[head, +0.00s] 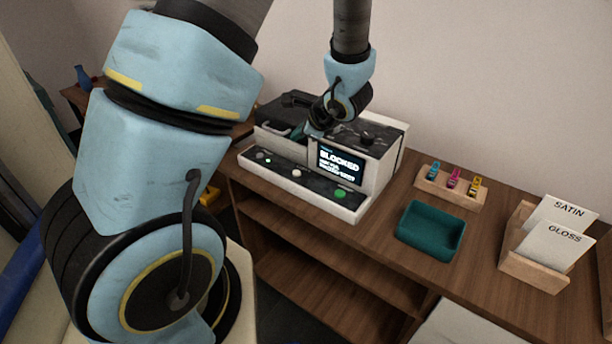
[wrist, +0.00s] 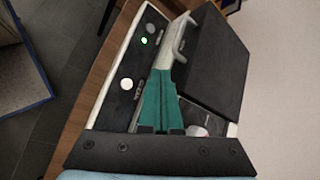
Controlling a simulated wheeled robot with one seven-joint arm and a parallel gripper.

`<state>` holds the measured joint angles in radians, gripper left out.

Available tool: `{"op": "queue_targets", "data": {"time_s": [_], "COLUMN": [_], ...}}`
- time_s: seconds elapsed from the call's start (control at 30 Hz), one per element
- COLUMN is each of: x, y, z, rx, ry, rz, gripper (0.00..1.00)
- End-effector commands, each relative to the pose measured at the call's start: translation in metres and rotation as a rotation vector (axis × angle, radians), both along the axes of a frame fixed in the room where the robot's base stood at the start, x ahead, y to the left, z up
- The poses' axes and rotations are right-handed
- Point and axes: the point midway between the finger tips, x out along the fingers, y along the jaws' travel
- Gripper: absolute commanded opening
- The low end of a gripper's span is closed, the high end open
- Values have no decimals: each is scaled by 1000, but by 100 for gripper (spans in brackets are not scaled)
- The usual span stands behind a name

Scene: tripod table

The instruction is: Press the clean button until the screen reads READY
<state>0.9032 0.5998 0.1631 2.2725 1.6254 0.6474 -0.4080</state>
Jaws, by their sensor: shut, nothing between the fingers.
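The white printer-like machine (head: 340,205) stands on the wooden table. Its screen (head: 340,168) reads BLOCKED, with smaller lines below that I cannot read. On its front panel, a white round button (head: 297,173) sits in the middle; it also shows in the wrist view (wrist: 126,84), beside a small label that seems to read CLEAN. My gripper (head: 298,134) is shut and empty, its teal fingers pointing down over the machine behind the panel. In the wrist view the fingertips (wrist: 159,73) are right of the white button, apart from it in the picture. Their height is unclear.
A large green button (head: 340,193) is at the panel's right end, a small green light (wrist: 144,40) at its left. A dark lid (wrist: 217,65) with a handle adjoins the fingers. A teal tray (head: 431,230), coloured clips (head: 453,178) and a card holder (head: 535,267) stand right.

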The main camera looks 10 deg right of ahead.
Motion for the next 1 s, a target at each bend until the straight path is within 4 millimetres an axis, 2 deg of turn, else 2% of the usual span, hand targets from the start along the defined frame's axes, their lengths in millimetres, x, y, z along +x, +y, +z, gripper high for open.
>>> {"op": "queue_targets", "data": {"time_s": [0.57,0.77,1.0], "x": [1,1,1], "y": [-3,-3,-3], "z": [-6,-25,-58], "rx": [5,6,5], "ry": [-3,-2,-2], "rz": [-14,-14,-13], "gripper": [0,0,0]}}
